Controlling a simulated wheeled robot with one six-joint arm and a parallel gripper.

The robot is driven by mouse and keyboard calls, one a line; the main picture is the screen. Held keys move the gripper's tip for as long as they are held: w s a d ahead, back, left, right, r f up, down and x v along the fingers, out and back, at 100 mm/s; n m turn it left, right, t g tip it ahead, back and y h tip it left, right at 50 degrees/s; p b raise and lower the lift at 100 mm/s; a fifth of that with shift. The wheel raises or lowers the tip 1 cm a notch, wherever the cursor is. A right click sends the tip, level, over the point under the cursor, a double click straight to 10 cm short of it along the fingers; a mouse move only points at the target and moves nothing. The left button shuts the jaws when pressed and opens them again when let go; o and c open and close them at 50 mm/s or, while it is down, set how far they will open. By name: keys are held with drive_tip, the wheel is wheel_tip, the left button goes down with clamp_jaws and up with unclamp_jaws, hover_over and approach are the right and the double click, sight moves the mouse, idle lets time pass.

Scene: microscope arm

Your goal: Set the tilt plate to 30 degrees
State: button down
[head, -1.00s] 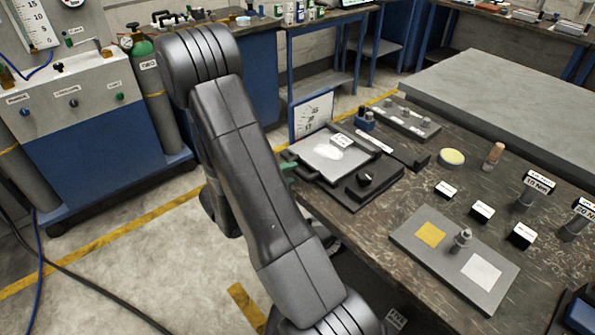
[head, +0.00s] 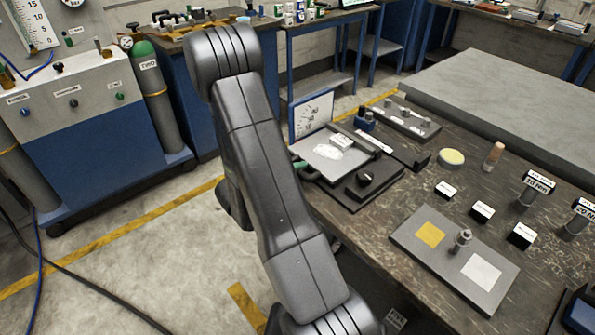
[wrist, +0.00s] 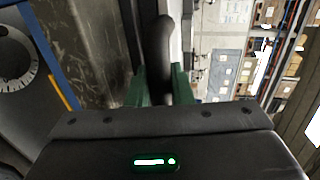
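The tilt plate (head: 325,152) is a grey plate with a pale patch and a small white labelled block (head: 341,142) on it, on a dark base. A white dial with a blue edge (head: 312,117) stands behind it; I cannot read its angle surely. The dial also shows at the left of the wrist view (wrist: 16,62). The plate's black bar handle (wrist: 158,55) lies between the green fingers of my gripper (wrist: 160,88), which look closed against both sides. In the head view my arm hides most of the gripper; a bit of green shows at the handle.
A black knob (head: 366,179) sits on the base in front of the plate. A grey board with yellow and white squares (head: 455,262), small labelled blocks and posts stand to the right on the bench.

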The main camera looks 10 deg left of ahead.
wheel_tip(320, 180, up, 12)
drive_tip(key=w+d+g+y+p, duration=0.1)
drive_tip(key=w+g+p, duration=0.1)
drive_tip(key=p, duration=1.1)
drive_tip(key=shift+w+d+y, duration=0.15)
drive_tip(key=shift+d+y, duration=0.25)
drive_tip(key=shift+r, duration=0.15)
drive_tip(key=c, duration=1.3)
unclamp_jaws()
drive_tip(key=shift+w, duration=0.1)
